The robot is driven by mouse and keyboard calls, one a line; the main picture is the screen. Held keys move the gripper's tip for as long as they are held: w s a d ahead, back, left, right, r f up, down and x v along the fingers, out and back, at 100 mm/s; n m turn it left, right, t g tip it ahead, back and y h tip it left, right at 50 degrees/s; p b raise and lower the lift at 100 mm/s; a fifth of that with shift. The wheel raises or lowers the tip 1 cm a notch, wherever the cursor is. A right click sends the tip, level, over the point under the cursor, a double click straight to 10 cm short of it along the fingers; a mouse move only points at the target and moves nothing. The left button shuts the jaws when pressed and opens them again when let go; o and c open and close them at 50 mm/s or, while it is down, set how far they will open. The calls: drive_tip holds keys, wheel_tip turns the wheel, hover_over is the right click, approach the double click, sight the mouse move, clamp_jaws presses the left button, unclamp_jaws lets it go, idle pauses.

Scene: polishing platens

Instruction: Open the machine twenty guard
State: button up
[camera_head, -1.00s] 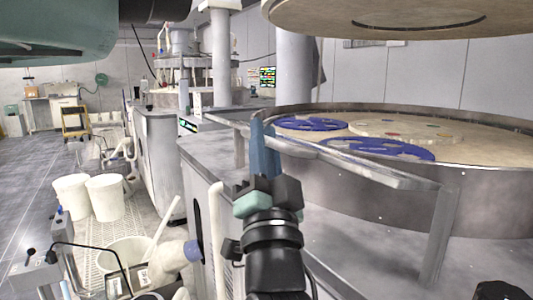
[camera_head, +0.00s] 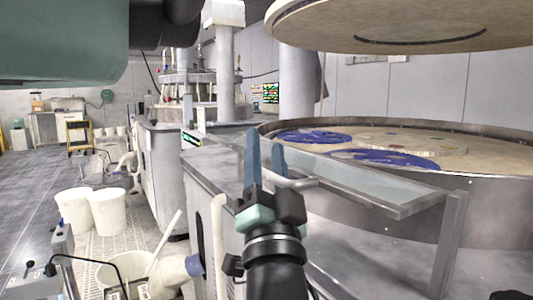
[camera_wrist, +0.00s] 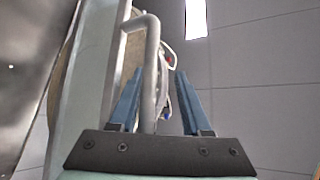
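The guard (camera_head: 375,181) is a framed, clear-looking panel along the near edge of the large round platen (camera_head: 480,200). It slopes, with its broad face showing. A bent metal tube handle (camera_head: 297,184) sticks out from it beside my gripper (camera_head: 264,158). The handle also shows in the wrist view (camera_wrist: 151,65), running down between the two blue fingers of my gripper (camera_wrist: 160,103). The fingers stand apart, with a clear gap on the right of the handle. The handle lies nearer the left finger; contact cannot be told. No machine number is readable.
A large round upper plate (camera_head: 400,25) hangs over the platen. Blue carriers (camera_head: 385,158) lie on the platen. A support post (camera_head: 448,245) stands at the guard's right end. White buckets (camera_head: 107,211) stand on the floor at left, beside a hose. Open floor (camera_head: 30,190) lies far left.

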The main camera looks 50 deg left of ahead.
drive_tip(key=b+v, duration=0.5)
drive_tip(key=v, duration=0.8)
